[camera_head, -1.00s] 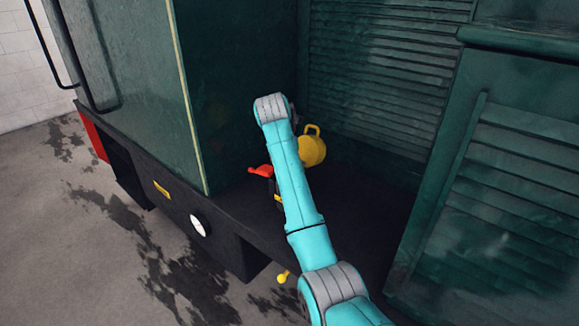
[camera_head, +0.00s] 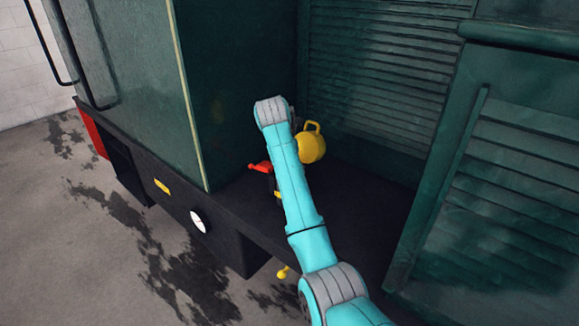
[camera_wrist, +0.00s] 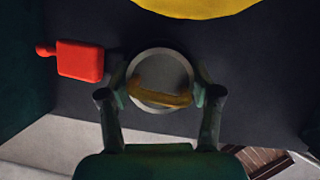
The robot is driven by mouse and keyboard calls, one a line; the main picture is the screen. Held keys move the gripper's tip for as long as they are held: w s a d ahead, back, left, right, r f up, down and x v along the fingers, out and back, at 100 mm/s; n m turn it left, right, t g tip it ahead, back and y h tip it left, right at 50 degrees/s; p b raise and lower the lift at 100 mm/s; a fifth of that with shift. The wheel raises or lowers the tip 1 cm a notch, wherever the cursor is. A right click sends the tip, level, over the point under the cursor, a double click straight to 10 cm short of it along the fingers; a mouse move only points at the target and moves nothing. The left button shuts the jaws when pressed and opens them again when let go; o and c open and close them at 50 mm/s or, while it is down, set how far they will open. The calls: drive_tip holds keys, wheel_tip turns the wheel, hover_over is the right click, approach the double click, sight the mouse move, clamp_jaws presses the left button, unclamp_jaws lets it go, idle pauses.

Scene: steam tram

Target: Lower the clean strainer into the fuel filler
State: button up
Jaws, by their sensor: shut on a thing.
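In the wrist view my gripper (camera_wrist: 160,95) has a finger on each side of a round piece with a pale grey rim, which I take for the strainer (camera_wrist: 160,50). A dull yellow bar (camera_wrist: 160,95) crosses its dark middle. My fingers are shut on it. I cannot make out the fuel filler apart from this ring, nor tell the height between them. In the head view my arm hides the gripper and strainer.
A red block with a knob (camera_wrist: 80,61) sits left of the ring. A yellow round container with a handle (camera_head: 311,148) stands just beyond it. Green walls rise on the left and louvred panels (camera_head: 375,75) behind. The dark deck (camera_head: 365,200) is clear to the right.

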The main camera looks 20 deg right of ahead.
drive_tip(key=shift+f, duration=0.25)
drive_tip(key=o, duration=1.3)
drive_tip(key=shift+c, duration=0.2)
drive_tip(key=shift+o, duration=0.7)
drive_tip(key=shift+r, duration=0.15)
drive_tip(key=shift+r, duration=2.9)
